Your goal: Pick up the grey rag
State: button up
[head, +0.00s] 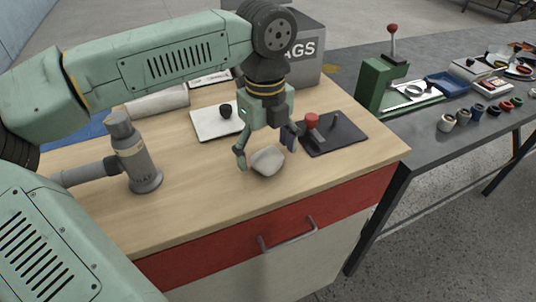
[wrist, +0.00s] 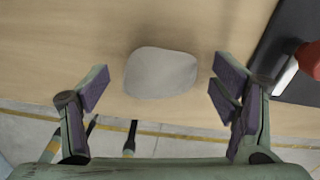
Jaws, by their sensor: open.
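The grey rag (head: 267,160) is a small, rounded, light grey lump lying on the wooden worktop. It also shows in the wrist view (wrist: 160,73), just beyond and between the two fingers. My gripper (head: 266,152) is open above the rag, with one finger to either side of it. In the wrist view my gripper (wrist: 158,92) has its purple-padded fingers spread wider than the rag, and nothing is between the pads. The rag appears whole and uncovered in the wrist view.
A dark plate with a red-knobbed tool (head: 335,134) lies close to the right of my gripper. A white board with a black knob (head: 217,121) lies behind. A grey cylindrical tool (head: 133,150) stands left. The worktop's front edge (head: 290,205) is near the rag.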

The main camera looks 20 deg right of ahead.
jog(key=shift+f, duration=0.5)
jog(key=c, duration=1.2)
